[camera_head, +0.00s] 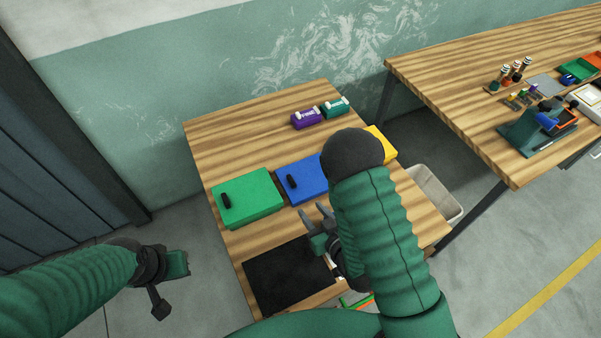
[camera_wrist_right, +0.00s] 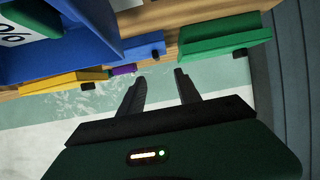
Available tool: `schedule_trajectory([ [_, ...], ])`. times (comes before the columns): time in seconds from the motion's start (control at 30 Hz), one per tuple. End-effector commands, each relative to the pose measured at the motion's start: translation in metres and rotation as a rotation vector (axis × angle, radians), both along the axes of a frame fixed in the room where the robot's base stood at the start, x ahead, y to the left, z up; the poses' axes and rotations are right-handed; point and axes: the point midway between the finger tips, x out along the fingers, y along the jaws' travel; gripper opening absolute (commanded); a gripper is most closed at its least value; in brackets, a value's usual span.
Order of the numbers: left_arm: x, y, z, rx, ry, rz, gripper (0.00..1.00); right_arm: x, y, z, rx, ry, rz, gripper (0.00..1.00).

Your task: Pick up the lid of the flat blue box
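The flat blue box (camera_head: 302,179) lies on the wooden table between a green box and a yellow one. Its lid is on, with a short black handle (camera_head: 291,181) near its left side. My right forearm covers its right part. My right gripper (camera_head: 317,212) is open and empty, just in front of the blue box, apart from its handle. In the right wrist view its two fingers (camera_wrist_right: 158,88) are spread, and the blue lid's handle (camera_wrist_right: 158,48) shows beyond them. My left gripper (camera_head: 171,283) hangs over the floor, left of the table; its opening is unclear.
The green box (camera_head: 250,199) and the yellow box (camera_head: 381,144) flank the blue one. A black mat (camera_head: 288,277) lies in front. Purple (camera_head: 306,118) and teal (camera_head: 336,107) items stand behind. A bin (camera_head: 436,188) stands right of the table. A large blue shape (camera_wrist_right: 85,28) fills the wrist view's upper left.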

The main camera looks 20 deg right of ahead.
Motion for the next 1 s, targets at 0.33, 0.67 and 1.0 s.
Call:
schedule_trajectory([
  [0.33,-0.001,-0.001,-0.036,0.0,0.001,-0.001,0.0,0.076,0.015,-0.032,-0.002,0.005,-0.001,0.4],
  [0.67,-0.001,0.0,-0.024,0.0,0.001,0.0,0.0,0.118,0.02,-0.044,-0.003,0.003,0.0,0.4],
  [1.0,-0.001,0.0,-0.021,0.0,0.001,-0.001,0.0,0.149,0.023,-0.059,-0.002,0.006,-0.002,0.4],
])
